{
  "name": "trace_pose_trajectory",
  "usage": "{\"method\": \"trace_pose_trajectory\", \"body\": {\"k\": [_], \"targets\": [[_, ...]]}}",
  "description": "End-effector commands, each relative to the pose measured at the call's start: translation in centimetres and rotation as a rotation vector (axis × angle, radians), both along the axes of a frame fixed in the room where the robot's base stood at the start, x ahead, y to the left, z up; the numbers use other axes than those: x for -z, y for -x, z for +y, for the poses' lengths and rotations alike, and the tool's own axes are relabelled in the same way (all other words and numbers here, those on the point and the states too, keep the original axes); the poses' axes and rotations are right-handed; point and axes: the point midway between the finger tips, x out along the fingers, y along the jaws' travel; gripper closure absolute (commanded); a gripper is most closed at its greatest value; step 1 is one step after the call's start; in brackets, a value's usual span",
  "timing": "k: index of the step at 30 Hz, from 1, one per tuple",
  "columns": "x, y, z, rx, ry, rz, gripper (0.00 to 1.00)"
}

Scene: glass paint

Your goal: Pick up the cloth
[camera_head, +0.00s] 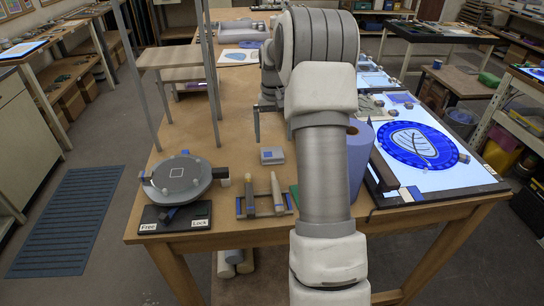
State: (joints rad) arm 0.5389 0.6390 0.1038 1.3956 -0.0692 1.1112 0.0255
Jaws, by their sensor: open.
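No item is plainly recognisable as a cloth. A small pale grey block with a blue patch on top (272,156) lies on the wooden worktable (225,150), left of my arm; I cannot tell whether it is a folded cloth. My gripper (270,122) shows partly behind my arm, fingers pointing down, above and behind this block. It is open, and nothing shows between its fingers. My arm hides much of the table's middle. A blue roll (359,155) stands upright just right of my arm, partly hidden by it.
A round grey turntable (182,176) sits at the front left corner. Two pale-handled tools (263,200) lie on a rack near the front edge. A lit panel with a blue leaf disc (418,146) is at right. A raised wooden stand (168,56) rises at left.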

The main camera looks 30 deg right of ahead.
Motion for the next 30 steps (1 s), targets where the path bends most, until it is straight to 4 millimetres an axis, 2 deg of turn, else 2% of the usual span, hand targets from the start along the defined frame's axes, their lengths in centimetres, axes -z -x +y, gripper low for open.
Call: {"method": "trace_pose_trajectory", "body": {"k": [3,10,18,27,30], "targets": [[1.6,0.0,0.0,0.001,-0.002,0.001,0.00],[3.2,0.1,0.2,0.000,-0.002,0.001,0.00],[7.0,0.2,0.5,0.000,-0.002,0.001,0.00],[7.5,0.2,0.4,0.000,0.000,-0.001,0.00],[7.5,0.2,0.4,0.000,0.000,-0.001,0.16]]}}
